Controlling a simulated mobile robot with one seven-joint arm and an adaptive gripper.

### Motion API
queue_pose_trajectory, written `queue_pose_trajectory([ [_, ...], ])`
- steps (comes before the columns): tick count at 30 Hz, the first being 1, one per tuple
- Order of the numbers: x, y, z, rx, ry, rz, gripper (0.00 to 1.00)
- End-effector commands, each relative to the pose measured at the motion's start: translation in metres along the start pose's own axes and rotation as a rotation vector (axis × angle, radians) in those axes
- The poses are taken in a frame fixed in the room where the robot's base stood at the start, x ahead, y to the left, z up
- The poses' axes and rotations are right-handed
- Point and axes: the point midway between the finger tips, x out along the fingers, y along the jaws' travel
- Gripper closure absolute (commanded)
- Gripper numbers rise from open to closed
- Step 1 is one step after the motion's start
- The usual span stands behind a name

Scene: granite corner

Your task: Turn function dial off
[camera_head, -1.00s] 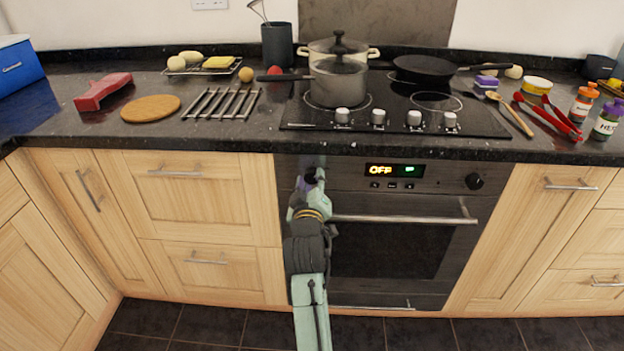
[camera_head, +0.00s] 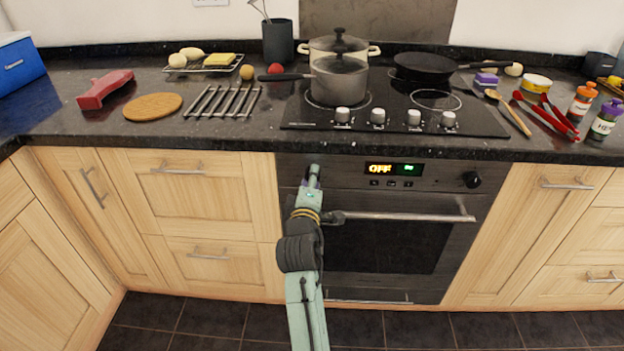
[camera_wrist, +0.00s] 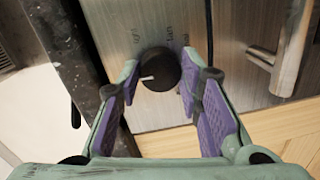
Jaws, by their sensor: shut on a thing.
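The function dial (camera_wrist: 160,70) is a round black knob on the brushed-metal oven front. In the wrist view its white mark points to the left, and small printed labels sit around it, including one for light. My gripper (camera_head: 313,176) is at the left end of the oven's control panel and mostly hides the dial in the head view. In the wrist view its purple-padded fingers stand on both sides of the dial and are shut on it. The oven display (camera_head: 393,169) reads OFF in yellow with green characters beside it.
The oven door handle (camera_head: 405,217) runs just below and right of my gripper. A second black knob (camera_head: 471,179) is at the panel's right end. The dark worktop edge (camera_head: 230,143) overhangs above. Wooden drawers (camera_head: 196,190) are on the left.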

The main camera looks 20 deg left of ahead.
Motion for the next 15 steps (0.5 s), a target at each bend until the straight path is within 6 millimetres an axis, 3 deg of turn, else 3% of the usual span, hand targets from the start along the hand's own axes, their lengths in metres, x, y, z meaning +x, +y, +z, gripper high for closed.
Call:
queue_pose_trajectory([
  [14, 0.0001, 0.001, 0.0002, -0.015, -0.001, 0.003, 0.95],
  [15, 0.0001, 0.001, 0.0002, -0.015, -0.001, 0.003, 0.66],
])
